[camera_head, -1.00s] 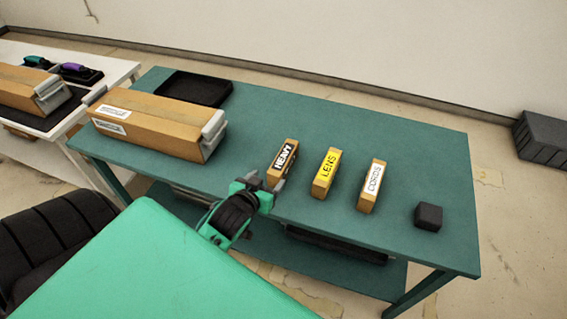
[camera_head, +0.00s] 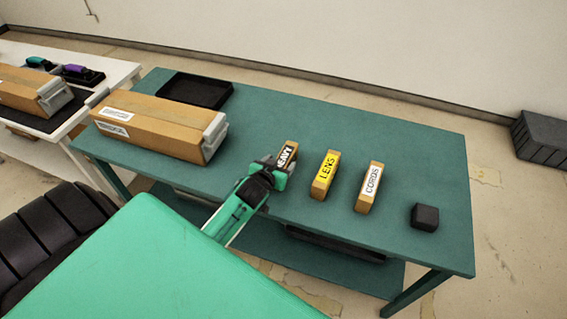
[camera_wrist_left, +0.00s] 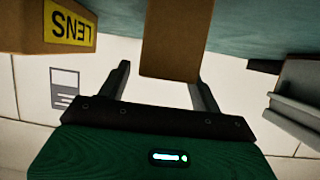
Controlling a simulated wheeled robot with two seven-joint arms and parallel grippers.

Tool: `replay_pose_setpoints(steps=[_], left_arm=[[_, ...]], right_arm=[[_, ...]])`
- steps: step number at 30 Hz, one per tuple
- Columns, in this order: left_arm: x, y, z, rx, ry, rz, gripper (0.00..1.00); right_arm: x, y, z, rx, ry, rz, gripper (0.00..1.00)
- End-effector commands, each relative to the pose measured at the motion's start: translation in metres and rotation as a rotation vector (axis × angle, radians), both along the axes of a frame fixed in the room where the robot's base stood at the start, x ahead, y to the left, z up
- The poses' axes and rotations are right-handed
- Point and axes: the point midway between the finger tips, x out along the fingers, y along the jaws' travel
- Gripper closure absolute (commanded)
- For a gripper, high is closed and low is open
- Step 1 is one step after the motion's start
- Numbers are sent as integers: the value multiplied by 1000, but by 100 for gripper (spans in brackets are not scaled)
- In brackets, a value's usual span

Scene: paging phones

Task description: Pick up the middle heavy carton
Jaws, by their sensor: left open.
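The small tan carton labelled HEAVY (camera_head: 289,153) stands on the green table, leftmost in a row of three small cartons. The middle one in the row is the yellow-labelled LENS carton (camera_head: 325,175). My left gripper (camera_head: 273,170) is at the near side of the HEAVY carton and hides its lower part. In the left wrist view, the open fingers (camera_wrist_left: 160,74) point at this carton (camera_wrist_left: 176,38), which lies between them at their tips. Contact cannot be told. The LENS carton (camera_wrist_left: 70,27) shows at upper left there. My right gripper is not in view.
A white-labelled CORDS carton (camera_head: 369,187) and a dark block (camera_head: 425,217) stand to the right on the green table (camera_head: 400,140). A long tan box (camera_head: 160,126) and a black tray (camera_head: 195,89) are at its left. A white table (camera_head: 117,68) adjoins.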

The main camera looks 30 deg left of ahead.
Motion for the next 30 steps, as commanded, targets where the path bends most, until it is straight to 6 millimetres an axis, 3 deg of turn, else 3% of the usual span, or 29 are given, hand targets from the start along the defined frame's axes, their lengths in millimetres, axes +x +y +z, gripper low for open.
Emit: replay_pose_setpoints(steps=[6, 15, 25, 30], left_arm=[[19, 4, -7, 1, 1, 0, 35], [21, 4, -9, 1, 1, 0, 36], [21, 4, -9, 1, 1, 0, 100], [22, 4, -6, 1, -5, -1, 100]], right_arm=[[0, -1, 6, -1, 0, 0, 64], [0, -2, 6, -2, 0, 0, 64], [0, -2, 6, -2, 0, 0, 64], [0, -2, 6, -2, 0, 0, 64]])
